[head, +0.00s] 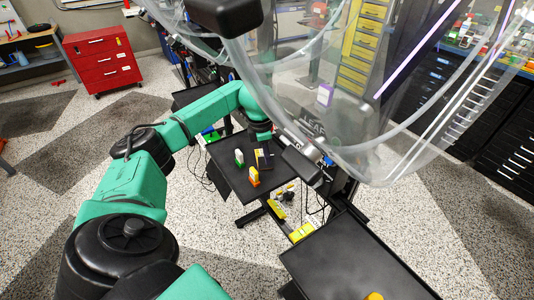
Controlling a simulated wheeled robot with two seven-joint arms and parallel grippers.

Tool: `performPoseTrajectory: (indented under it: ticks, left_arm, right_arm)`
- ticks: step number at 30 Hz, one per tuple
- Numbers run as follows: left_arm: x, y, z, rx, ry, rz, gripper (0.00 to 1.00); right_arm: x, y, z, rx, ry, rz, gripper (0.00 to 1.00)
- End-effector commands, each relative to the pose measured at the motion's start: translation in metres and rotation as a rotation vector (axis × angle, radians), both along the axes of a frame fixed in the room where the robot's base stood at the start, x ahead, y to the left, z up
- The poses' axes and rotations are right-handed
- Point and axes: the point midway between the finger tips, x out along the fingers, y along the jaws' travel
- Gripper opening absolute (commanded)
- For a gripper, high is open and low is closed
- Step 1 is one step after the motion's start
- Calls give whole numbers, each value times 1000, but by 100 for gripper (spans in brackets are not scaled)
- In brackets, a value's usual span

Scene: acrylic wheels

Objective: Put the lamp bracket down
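My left arm reaches in from the left, and its wrist ends over the far black table (228,172). My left gripper (264,151) is small and dark there, low over the table's right part. A small dark upright piece (265,161) shows right at its tip; it may be the lamp bracket, but I cannot tell whether it is gripped or touches the table. The finger gap is too small and dark to read. My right gripper is not in view.
A yellow-orange piece (253,177) and a green-and-white piece (239,158) stand on the far table. A nearer black table (350,258) is mostly bare, with an orange object (375,296) at its front. A clear curved acrylic piece (350,90) spans the upper right. A red drawer cabinet (101,60) stands back left.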

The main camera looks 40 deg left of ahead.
Motion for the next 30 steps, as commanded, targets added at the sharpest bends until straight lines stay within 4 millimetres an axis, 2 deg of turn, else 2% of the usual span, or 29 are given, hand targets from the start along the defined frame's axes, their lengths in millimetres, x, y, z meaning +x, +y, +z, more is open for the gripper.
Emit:
performPoseTrajectory:
  ticks: [9,12,23,26,30]
  left_arm:
    - [1,0,-5,0,-2,-1,0]
    - [0,0,-4,0,-1,-1,35]
    - [0,0,1,0,-2,-1,35]
    - [0,1,15,1,-6,-1,35]
    - [-4,4,53,0,-8,1,35]
  right_arm:
    - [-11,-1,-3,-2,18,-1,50]
    - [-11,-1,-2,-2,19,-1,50]
    - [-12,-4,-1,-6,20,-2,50]
    - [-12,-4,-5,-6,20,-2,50]
    - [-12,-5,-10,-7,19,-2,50]
